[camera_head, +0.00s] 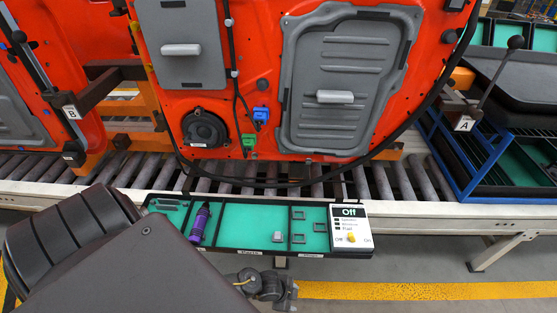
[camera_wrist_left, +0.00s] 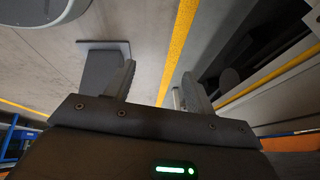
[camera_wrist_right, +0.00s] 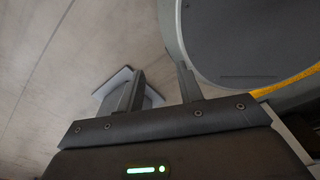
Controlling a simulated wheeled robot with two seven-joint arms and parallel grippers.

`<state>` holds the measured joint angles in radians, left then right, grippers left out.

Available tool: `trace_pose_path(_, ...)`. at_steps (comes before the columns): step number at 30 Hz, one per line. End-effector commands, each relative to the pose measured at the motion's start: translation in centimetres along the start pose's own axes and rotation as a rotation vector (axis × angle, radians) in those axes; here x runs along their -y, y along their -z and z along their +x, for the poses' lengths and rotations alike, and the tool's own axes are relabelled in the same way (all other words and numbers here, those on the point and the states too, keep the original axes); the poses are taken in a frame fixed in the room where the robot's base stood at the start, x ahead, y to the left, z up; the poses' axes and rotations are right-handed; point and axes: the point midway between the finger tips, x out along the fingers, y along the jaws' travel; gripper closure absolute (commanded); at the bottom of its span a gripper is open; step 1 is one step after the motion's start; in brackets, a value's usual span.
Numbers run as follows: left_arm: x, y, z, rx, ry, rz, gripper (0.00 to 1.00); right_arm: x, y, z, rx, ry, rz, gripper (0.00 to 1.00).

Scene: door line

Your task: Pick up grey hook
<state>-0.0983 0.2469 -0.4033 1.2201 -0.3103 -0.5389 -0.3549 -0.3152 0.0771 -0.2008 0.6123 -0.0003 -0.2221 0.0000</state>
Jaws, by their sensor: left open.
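In the head view a shallow dark-rimmed parts tray (camera_head: 232,249) with a green floor lies along the conveyor's front. A small light grey piece (camera_head: 277,237) sits in its middle compartment; it may be the grey hook, but its shape is too small to tell. Grey square pieces (camera_head: 298,215) lie right of it, and dark slim parts (camera_head: 168,204) at the left end. My left gripper (camera_wrist_left: 158,82) is open and empty in its wrist view, over the floor. My right gripper (camera_wrist_right: 161,78) is open and empty, also over floor. Neither gripper's fingers are clear in the head view.
A purple-handled tool (camera_head: 200,223) lies in the tray. A white switch box (camera_head: 350,228) reading "Off" stands at its right end. An orange door (camera_head: 270,85) with grey panels hangs behind, over the roller conveyor (camera_head: 400,182). A blue rack (camera_head: 465,165) stands at right.

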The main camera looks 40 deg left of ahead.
Motion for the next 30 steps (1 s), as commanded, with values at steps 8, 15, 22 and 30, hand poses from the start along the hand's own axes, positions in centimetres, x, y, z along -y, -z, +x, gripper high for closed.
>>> trace_pose_path(8, 10.3, 16.8, -15.8, -0.185, -0.013, 1.887, 0.45, -0.5, 3.1, -1.7, -0.043, -0.005, 0.000, 0.64)
trace_pose_path(15, 16.7, 8.2, -22.4, -0.165, -0.400, 2.699, 0.45, -0.4, 2.0, -1.9, -0.029, -0.005, 0.000, 0.64)
trace_pose_path(22, 19.6, 3.8, -26.2, -0.211, -0.638, 2.895, 0.45, -0.3, 1.3, -2.0, -0.018, -0.004, 0.000, 0.64)
trace_pose_path(30, 19.3, 2.8, -24.9, -0.225, -0.657, 2.905, 0.45, -0.7, 1.5, -1.4, -0.020, -0.008, -0.001, 0.64)
